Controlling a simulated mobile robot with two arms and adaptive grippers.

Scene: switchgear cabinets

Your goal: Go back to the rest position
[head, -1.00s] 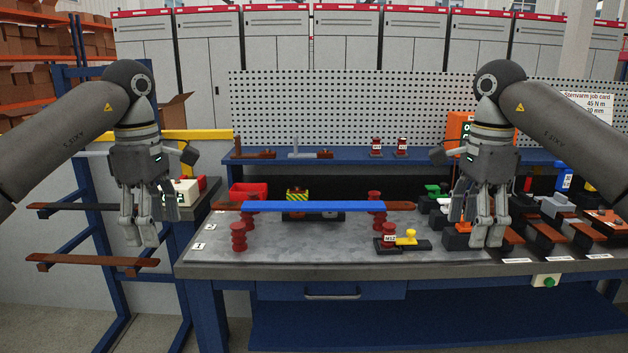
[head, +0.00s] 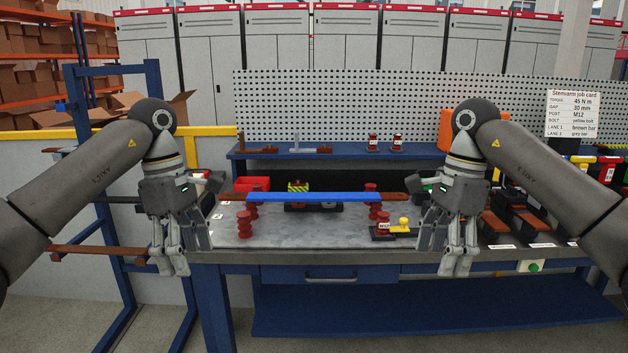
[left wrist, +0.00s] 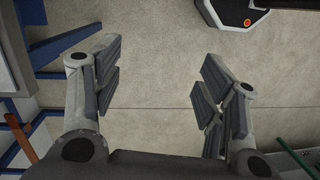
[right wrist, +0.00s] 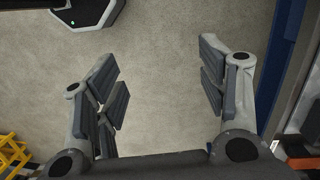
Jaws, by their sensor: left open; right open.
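My left gripper (head: 171,262) hangs fingers down in front of the workbench's left end, open and empty. In the left wrist view its spread fingers (left wrist: 165,90) have only bare floor between them. My right gripper (head: 457,262) hangs fingers down in front of the bench's right part, open and empty. In the right wrist view its fingers (right wrist: 160,90) are wide apart over bare floor. Neither gripper touches anything that I can see.
The workbench (head: 330,257) spans the middle. A blue rack (head: 112,215) with brown bars stands left. A yellow-topped piece (head: 404,222) lies near the right gripper. Floor below the grippers is clear.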

